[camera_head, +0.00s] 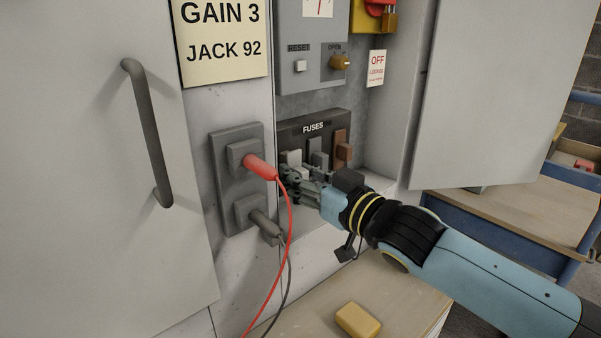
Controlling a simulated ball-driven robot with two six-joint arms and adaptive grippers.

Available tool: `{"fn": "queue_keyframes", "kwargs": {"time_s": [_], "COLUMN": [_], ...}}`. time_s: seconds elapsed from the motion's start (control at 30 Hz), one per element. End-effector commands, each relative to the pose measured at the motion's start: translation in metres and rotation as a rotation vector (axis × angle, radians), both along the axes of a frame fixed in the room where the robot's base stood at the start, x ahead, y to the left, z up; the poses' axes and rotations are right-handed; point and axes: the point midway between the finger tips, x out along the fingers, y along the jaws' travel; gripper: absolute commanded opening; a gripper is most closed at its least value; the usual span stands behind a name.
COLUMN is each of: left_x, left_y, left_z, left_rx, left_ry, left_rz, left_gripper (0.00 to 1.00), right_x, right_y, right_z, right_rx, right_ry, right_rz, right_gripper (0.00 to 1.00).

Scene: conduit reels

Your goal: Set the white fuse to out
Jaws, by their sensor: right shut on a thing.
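The fuse panel (330,127), dark grey and labelled FUSES, sits inside the open cabinet. The white fuse (292,157) is the leftmost in its row, beside a grey fuse (318,152) and a brown fuse (342,148). My right gripper (290,175) reaches in from the right and is shut on the white fuse, hiding its lower part. Whether the fuse is fully seated or partly drawn out cannot be told. My left gripper is not in view.
A red plug (260,167) and a grey plug (265,225) with trailing leads sit in sockets just left of my right gripper. A yellow block (358,320) lies on a wooden surface below. An open cabinet door (500,90) stands at right, above my arm.

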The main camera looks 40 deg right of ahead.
Motion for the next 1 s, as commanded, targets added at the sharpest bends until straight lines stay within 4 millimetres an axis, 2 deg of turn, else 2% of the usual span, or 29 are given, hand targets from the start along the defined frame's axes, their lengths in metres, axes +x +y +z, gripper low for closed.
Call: {"fn": "queue_keyframes", "kwargs": {"time_s": [0.03,0.1,0.43,0.57,0.8,1.0], "left_x": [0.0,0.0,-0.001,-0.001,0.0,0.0], "left_y": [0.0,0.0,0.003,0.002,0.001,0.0], "left_z": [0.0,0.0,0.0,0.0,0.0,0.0], "left_rx": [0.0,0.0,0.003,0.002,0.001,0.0], "left_ry": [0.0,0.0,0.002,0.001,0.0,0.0], "left_rz": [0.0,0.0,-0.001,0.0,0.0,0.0], "left_gripper": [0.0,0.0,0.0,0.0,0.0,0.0], "right_x": [0.0,0.0,0.0,0.0,0.0,0.0], "right_y": [0.0,0.0,0.0,0.0,0.0,0.0], "right_z": [0.0,0.0,0.006,0.026,0.075,0.097], "right_rx": [-0.001,-0.001,0.0,-0.002,-0.003,-0.001], "right_ry": [-0.001,-0.001,-0.003,-0.005,-0.005,-0.002], "right_rz": [0.0,0.0,0.001,0.002,0.003,0.001], "right_gripper": [0.33,0.4,0.4,0.4,0.4,0.4]}}
